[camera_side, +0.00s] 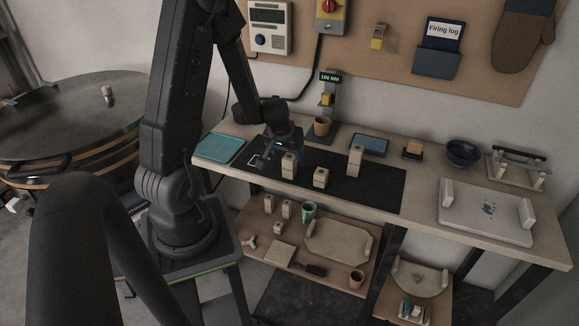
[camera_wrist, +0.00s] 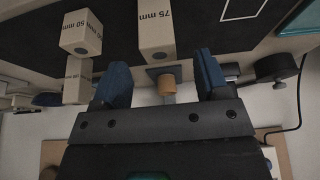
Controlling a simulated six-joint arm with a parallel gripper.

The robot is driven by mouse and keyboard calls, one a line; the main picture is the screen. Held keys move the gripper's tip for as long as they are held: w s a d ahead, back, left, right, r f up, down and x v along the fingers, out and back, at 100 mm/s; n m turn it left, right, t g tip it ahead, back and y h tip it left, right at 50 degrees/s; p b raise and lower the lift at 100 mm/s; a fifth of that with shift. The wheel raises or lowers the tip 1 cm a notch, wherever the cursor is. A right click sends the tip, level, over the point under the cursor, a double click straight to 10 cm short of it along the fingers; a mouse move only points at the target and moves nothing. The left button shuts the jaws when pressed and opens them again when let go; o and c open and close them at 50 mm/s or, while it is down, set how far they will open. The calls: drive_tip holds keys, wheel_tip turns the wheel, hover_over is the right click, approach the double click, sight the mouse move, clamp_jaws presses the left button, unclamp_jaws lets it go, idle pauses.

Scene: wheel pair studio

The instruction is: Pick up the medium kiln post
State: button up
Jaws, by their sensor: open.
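Three pale kiln posts stand on the black mat (camera_side: 377,187). The post marked 75 mm (camera_wrist: 156,30) appears in the wrist view ahead of and between my fingers; it seems to be the left post (camera_side: 289,165) in the side view. The shortest post (camera_side: 321,177), in the middle, looks like the one marked 50 mm (camera_wrist: 82,36). My gripper (camera_side: 268,156) is open and empty beside the left post. In the wrist view its blue fingers (camera_wrist: 163,82) are spread.
A teal tray (camera_side: 220,148) lies left of the mat. A blue bowl (camera_side: 463,153) sits farther right. More posts (camera_side: 287,208) stand on the lower shelf.

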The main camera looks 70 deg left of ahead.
sight(290, 156)
drive_tip(key=shift+x, duration=2.05)
drive_tip(key=shift+w, duration=0.1)
drive_tip(key=shift+c, duration=0.4)
drive_tip(key=c, duration=1)
drive_tip(key=shift+r, duration=0.2)
